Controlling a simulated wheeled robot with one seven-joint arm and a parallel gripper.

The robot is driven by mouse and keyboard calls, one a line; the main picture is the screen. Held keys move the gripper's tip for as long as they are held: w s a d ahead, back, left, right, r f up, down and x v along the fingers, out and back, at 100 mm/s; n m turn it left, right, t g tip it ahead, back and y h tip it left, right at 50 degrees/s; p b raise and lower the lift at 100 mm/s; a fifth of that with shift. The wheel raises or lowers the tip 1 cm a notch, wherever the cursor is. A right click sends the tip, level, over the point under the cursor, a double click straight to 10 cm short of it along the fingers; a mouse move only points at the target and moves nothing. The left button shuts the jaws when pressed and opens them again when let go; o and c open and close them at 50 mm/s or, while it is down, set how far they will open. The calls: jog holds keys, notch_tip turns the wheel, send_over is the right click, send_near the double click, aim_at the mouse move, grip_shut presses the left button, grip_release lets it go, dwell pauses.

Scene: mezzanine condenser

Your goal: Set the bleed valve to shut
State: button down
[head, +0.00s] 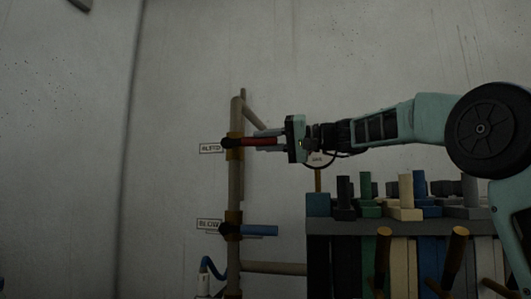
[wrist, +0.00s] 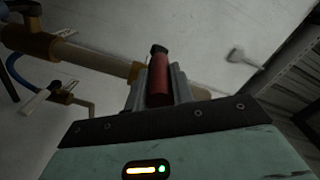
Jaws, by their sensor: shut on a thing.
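The bleed valve (head: 233,145) sits on a vertical pipe, with a label reading "BLEED" (head: 210,148) at its left. Its red lever (head: 258,141) points right, about level, across the pipe. My gripper (head: 268,139) reaches in from the right and is shut on the red lever. In the wrist view the red lever (wrist: 159,80) lies between the two grey fingers (wrist: 157,88). The lever's far end is hidden by my gripper in the head view.
Below, a second valve (head: 230,229) with a blue handle (head: 260,230) carries a label that seems to read "BLOW". A rack (head: 318,228) of coloured upright pieces stands at the lower right, under my arm. The wall at left is clear.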

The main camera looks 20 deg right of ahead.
jog(key=shift+f, duration=0.15)
dwell(0.4)
jog(key=c, duration=1.2)
grip_release()
jog(key=v, duration=1.7)
jog(key=shift+d+b, duration=0.2)
jog(key=shift+b, duration=0.15)
jog(key=shift+s+f, duration=0.1)
jog(key=shift+s, duration=0.1)
